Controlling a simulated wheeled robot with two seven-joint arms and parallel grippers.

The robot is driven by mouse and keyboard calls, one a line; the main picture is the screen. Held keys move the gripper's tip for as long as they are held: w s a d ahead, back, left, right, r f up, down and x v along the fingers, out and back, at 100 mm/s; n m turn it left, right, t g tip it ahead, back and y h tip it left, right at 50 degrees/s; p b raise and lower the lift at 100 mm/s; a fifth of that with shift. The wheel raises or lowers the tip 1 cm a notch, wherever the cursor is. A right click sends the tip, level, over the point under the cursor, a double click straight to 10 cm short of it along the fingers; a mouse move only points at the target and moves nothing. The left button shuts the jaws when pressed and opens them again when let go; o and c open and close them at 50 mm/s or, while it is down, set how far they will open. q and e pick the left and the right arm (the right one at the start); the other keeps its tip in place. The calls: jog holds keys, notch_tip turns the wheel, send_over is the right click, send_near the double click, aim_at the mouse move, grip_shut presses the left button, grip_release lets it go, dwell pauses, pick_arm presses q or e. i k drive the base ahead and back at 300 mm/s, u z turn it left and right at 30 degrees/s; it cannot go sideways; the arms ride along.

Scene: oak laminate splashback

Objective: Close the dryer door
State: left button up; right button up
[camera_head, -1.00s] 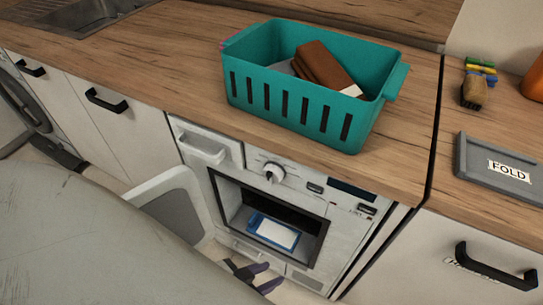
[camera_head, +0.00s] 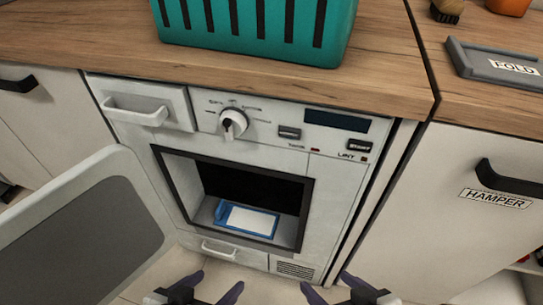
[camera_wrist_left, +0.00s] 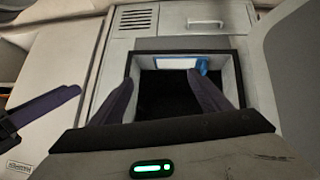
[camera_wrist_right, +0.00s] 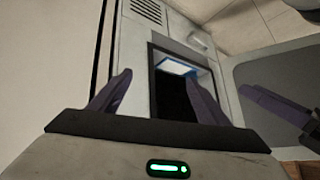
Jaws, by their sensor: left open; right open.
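The white dryer (camera_head: 340,190) stands under the counter. Its door (camera_head: 85,235) is wide open, swung out to the left, with a dark grey inner panel; it also shows at the right of the left wrist view (camera_wrist_left: 292,60) and of the right wrist view (camera_wrist_right: 280,85). The open drum compartment holds a blue-and-white item (camera_head: 250,220). My left gripper (camera_head: 211,285) is open and empty, low before the dryer, right of the door and apart from it. My right gripper (camera_head: 328,286) is open and empty, farther right. The door's hinges are not clearly seen.
A teal basket (camera_head: 255,25) stands on the wooden counter (camera_head: 110,50) above the dryer. A grey FOLD tray (camera_head: 490,62) lies at the right. A cabinet labelled HAMPER (camera_head: 450,215) is right of the dryer. The floor shows between door and dryer.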

aim_at(84, 236)
jog(key=z, duration=0.95)
jog(key=i, duration=0.3)
jog(key=u, duration=3.1)
